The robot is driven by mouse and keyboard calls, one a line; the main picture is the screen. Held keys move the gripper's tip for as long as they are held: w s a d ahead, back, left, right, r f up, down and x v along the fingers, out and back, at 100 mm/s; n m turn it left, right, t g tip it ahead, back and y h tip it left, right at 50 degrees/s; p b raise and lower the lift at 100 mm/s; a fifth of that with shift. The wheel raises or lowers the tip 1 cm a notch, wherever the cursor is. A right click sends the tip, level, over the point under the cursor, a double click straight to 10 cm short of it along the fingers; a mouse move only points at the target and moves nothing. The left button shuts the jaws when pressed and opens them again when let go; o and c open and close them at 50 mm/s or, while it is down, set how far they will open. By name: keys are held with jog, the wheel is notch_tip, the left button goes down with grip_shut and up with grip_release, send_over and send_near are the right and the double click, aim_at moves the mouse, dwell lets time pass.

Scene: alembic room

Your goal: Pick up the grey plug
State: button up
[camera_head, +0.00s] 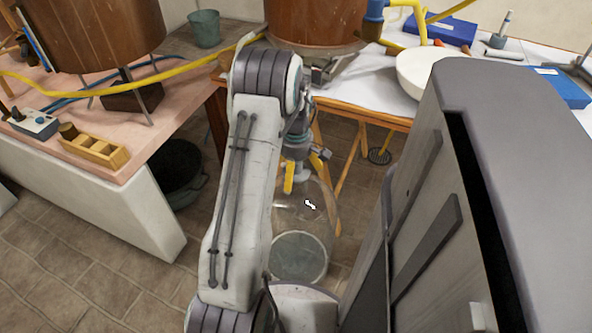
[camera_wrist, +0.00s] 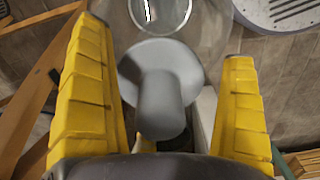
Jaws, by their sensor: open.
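The grey plug (camera_wrist: 160,95) sits between the two yellow fingers of my gripper (camera_wrist: 170,110) in the wrist view. It has a wide round part and a narrower rounded end toward me, with a gap to each finger. My gripper is open. In the head view the plug (camera_head: 303,173) is a small pale shape at the top of a clear glass vessel (camera_head: 318,210), beside the yellow fingers of my gripper (camera_head: 303,170). I cannot tell how deep the plug sits in the vessel's neck.
The glass vessel stands on the tiled floor. A pink-topped bench (camera_head: 130,165) is at left, with a dark bucket (camera_head: 178,168) beside it. A white-covered table (camera_head: 370,100) stands behind, with a white bowl (camera_head: 420,72) and orange legs.

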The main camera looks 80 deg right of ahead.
jog(key=shift+f, duration=0.1)
jog(key=shift+c, duration=0.2)
jog(key=c, duration=1.1)
jog(key=shift+c, duration=0.2)
jog(key=shift+r+p, duration=0.3)
jog(key=shift+r, duration=0.5)
jog(key=r, duration=0.3)
jog(key=shift+a+p, duration=0.3)
jog(key=shift+p, duration=0.1)
jog(key=a+r, duration=0.2)
jog(key=a, duration=0.1)
jog(key=a+r+p, duration=0.1)
jog(key=a+r, duration=0.1)
jog(key=a, duration=0.2)
jog(key=a+r, duration=0.2)
jog(key=a, duration=0.2)
jog(key=shift+s+r, duration=0.1)
jog(key=shift+r, duration=0.1)
